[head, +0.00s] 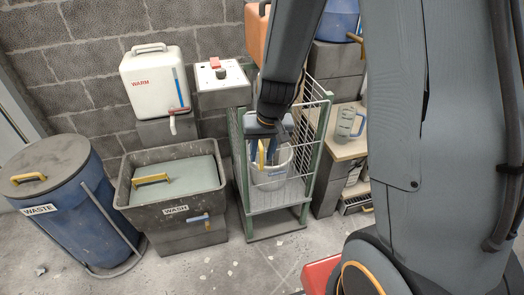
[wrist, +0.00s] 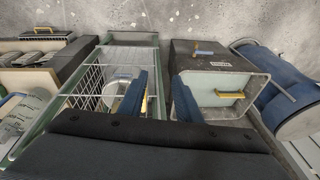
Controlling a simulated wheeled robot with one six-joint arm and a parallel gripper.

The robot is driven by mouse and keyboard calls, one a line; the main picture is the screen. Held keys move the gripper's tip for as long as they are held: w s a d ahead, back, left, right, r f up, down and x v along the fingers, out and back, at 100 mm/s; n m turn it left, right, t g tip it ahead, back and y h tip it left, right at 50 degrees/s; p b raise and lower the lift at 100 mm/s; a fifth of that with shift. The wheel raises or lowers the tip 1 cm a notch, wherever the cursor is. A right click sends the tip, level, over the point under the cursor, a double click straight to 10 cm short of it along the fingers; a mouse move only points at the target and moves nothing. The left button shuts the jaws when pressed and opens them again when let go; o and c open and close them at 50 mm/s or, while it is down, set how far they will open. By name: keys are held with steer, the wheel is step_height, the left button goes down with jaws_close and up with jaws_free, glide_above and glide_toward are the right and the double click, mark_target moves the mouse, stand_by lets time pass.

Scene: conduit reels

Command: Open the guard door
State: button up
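The guard cage has a green frame (head: 307,168) and white wire mesh (head: 312,95), and stands in the middle of the head view. Its mesh also shows in the wrist view (wrist: 88,84). Which panel is the guard door is hard to tell, as my arm hides part of the cage. A yellow upright handle (head: 262,154) is at the cage front, and shows between my fingers in the wrist view (wrist: 145,103). My gripper (head: 264,147) is open, with its blue fingers spread around the handle; contact cannot be made out. A clear bucket (head: 272,170) stands inside the cage.
Left of the cage is a grey WASH tub (head: 165,235) with a yellow-handled lid, then a blue WASTE drum (head: 75,215). A white WARN tank (head: 155,80) is behind. A bench with a jug (head: 346,125) is at right.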

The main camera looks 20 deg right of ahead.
steer(key=m+t+h+p, duration=0.1)
steer(key=t+h+p, duration=0.1)
steer(key=p, duration=0.3)
glide_above(262, 156)
steer(key=s, duration=0.2)
step_height(262, 156, down, 6)
steer(key=shift+a+p+x, duration=0.2)
steer(key=shift+x, duration=1.7)
steer(key=shift+a+p+x, duration=0.2)
steer(key=shift+x, duration=1.7)
steer(key=shift+s, duration=0.1)
jaws_close()
